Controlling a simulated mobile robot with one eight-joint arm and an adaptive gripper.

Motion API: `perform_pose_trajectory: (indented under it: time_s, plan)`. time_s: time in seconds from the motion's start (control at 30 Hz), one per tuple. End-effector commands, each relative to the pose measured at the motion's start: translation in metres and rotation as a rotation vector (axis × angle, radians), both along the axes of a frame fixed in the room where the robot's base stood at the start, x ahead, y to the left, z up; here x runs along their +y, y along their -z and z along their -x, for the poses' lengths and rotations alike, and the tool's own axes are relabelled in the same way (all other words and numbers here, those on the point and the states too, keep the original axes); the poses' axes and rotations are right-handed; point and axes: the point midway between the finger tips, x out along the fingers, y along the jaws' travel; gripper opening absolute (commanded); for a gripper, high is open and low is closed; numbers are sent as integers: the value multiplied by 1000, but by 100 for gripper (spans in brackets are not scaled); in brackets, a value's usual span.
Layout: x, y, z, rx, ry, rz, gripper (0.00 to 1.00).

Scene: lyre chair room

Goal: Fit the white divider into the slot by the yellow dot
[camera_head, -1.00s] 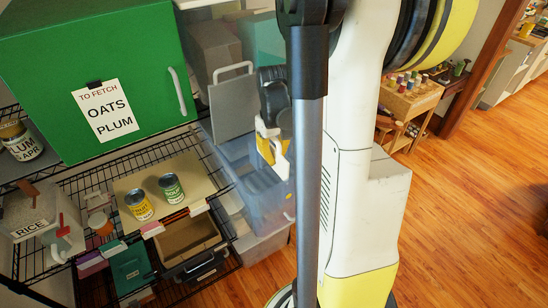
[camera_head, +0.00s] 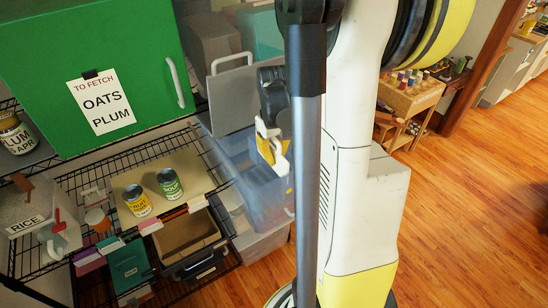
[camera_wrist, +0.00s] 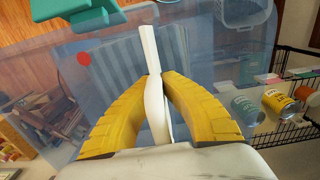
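My gripper (camera_wrist: 152,80) has yellow fingers closed on a narrow white piece (camera_wrist: 149,45), seen nearly edge-on, which looks like the white divider. Its far end sticks out beyond the fingertips. In the head view my gripper (camera_head: 270,150) is above a clear bluish bin (camera_head: 250,170), partly behind my own column. In the wrist view the bin shows pale striped slots (camera_wrist: 115,60) beneath the white piece. A red dot (camera_wrist: 83,58) is left of them. A tiny yellow dot (camera_head: 289,191) shows on the bin's right side. I cannot tell whether the divider touches a slot.
A grey panel with a white handle (camera_head: 232,100) stands just left of my gripper. A green cabinet (camera_head: 90,60) and a wire shelf with cans (camera_head: 137,200) are further left. A brown open box (camera_head: 187,233) sits below. Wooden floor is clear at the right.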

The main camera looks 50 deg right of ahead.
Motion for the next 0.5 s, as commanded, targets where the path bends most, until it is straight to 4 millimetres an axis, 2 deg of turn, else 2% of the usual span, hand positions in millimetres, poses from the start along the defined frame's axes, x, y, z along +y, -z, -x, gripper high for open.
perform_pose_trajectory:
  time_s: [0.5]
  plan:
    - [0,14,0,0,0,0,0]
